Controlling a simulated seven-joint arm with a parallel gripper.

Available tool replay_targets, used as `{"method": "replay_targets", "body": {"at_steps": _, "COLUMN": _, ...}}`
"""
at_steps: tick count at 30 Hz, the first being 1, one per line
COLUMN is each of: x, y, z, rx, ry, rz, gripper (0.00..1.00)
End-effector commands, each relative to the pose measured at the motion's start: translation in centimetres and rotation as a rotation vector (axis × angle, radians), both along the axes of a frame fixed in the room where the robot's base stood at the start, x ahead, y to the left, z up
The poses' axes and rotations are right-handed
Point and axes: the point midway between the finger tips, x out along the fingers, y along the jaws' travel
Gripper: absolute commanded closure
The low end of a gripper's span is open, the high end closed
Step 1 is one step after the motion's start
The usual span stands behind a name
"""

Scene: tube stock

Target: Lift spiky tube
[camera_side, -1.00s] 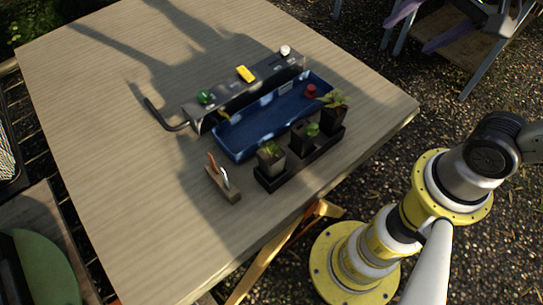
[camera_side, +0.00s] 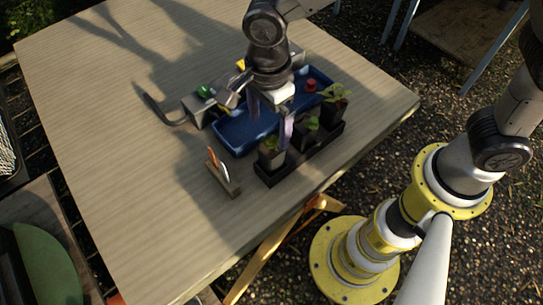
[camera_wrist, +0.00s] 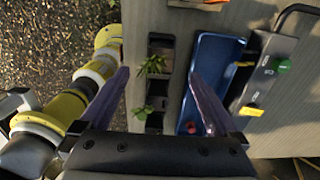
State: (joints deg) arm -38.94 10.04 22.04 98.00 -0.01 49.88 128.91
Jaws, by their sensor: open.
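Potted seedlings in dark square tubes stand in a black tray (camera_side: 318,152) on the table. The left tube (camera_side: 270,157) has a small green tuft. The middle tube (camera_side: 306,131) has a low plant, and the right tube (camera_side: 333,106) has broader, taller leaves. In the wrist view, a narrow-leaved plant (camera_wrist: 151,65) and a lower plant (camera_wrist: 142,112) show between my fingers. I cannot tell for sure which is the spiky one. My gripper (camera_side: 270,116) is open and empty, its purple fingers above the tray and blue tub; it also shows in the wrist view (camera_wrist: 165,100).
A blue tub (camera_side: 238,136) with a red knob-like item (camera_side: 310,85) lies behind the tray. Beyond it is a grey box with a green button (camera_side: 204,91) and a bent dark handle (camera_side: 160,110). A wooden block (camera_side: 226,182) with upright markers stands left. The table's left side is clear.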

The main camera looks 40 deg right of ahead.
Motion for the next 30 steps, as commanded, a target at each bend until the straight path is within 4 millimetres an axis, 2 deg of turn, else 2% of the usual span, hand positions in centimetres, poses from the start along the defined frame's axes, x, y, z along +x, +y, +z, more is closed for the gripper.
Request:
{"method": "replay_targets", "body": {"at_steps": 12, "x": -0.1, "y": -0.2, "z": -7.1, "rx": -0.003, "ry": 0.004, "rz": -0.001, "gripper": 0.03}}
{"method": "replay_targets", "body": {"at_steps": 20, "x": 0.0, "y": -0.4, "z": -8.8, "rx": -0.002, "ry": 0.003, "rz": -0.001, "gripper": 0.03}}
{"method": "replay_targets", "body": {"at_steps": 30, "x": 0.2, "y": -0.9, "z": -13.0, "rx": -0.002, "ry": 0.003, "rz": -0.001, "gripper": 0.03}}
